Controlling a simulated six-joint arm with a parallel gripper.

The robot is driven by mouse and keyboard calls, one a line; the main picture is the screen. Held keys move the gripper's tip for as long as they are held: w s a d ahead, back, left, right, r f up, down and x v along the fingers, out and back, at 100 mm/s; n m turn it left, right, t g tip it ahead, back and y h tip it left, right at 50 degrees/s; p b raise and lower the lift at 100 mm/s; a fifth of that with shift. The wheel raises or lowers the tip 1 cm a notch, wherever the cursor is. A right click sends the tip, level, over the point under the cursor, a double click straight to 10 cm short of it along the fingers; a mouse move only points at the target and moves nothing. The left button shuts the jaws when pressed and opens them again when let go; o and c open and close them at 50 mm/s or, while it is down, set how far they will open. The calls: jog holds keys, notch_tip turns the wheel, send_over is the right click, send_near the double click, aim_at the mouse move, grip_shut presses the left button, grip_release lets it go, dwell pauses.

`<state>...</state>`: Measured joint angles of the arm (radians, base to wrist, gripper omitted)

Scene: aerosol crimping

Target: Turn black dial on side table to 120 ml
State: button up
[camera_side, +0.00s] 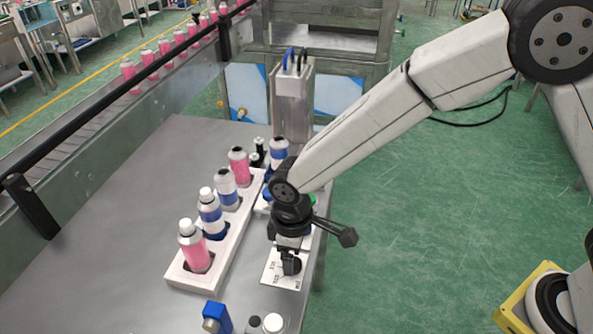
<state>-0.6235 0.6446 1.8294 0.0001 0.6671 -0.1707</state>
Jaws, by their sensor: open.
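A white plate (272,275) with small printed marks lies on the right edge of the grey side table (120,250). A small black dial (291,267) appears to sit on this plate. My gripper (289,255) points down over the plate with its jaws open. The fingers and the dial are both dark and overlap here, so I cannot tell whether they touch. The dial's pointer and the printed numbers are too small to read.
A white rack (184,276) with several pink and blue cans stands just left of my gripper. A crimping column (293,100) rises behind. A blue block (216,318) and a white cap (273,323) are at the front edge. The table's left side is clear.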

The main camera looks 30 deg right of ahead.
aim_at(297, 260)
jog(key=shift+r, duration=2.6)
jog(key=shift+d, duration=0.1)
jog(key=shift+d+r, duration=0.1)
jog(key=shift+d, duration=0.3)
jog(key=s+d+m+t, duration=0.1)
jog(key=s+d+m, duration=0.3)
jog(key=d, duration=0.8)
jog(key=s+d+r+m+t, duration=0.1)
jog(key=s+d+m, duration=0.3)
jog(key=d, duration=0.9)
jog(key=shift+s+m+t, duration=0.15)
jog(key=shift+m+t, duration=0.15)
jog(key=shift+m, duration=0.2)
